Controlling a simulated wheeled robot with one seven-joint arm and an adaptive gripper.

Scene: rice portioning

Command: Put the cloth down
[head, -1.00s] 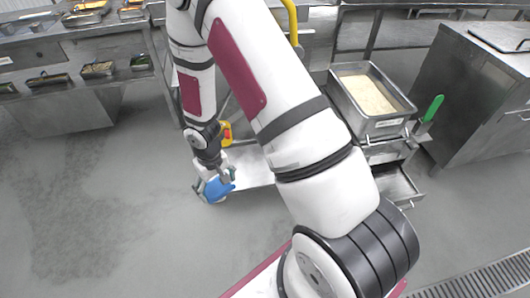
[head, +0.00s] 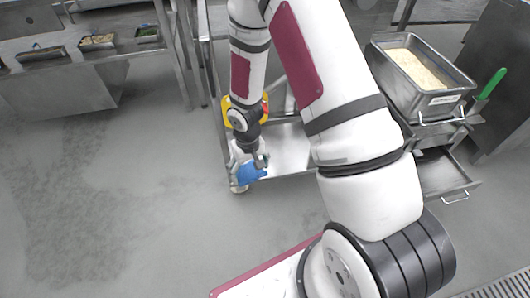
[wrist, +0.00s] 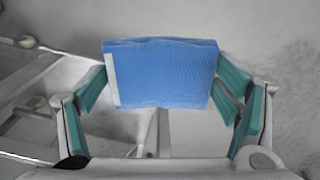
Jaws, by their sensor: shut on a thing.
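The cloth (wrist: 163,75) is a blue folded pad with a pale strip on its left edge. It fills the middle of the wrist view between the teal-padded fingers of my gripper (wrist: 161,92). The cloth also shows in the head view (head: 250,172) as a small blue patch. My gripper (head: 246,170) is shut on it there, at the lower left side of a steel cart shelf (head: 289,155). The cloth appears held in the air above the grey floor. My arm hides part of the cart.
A steel pan of rice (head: 462,85) stands on a steel stand at the right, with a green handle (head: 491,83) beside it and an open drawer (head: 444,172) below. A counter (head: 70,60) with small food trays is at the upper left. The floor at lower left is clear.

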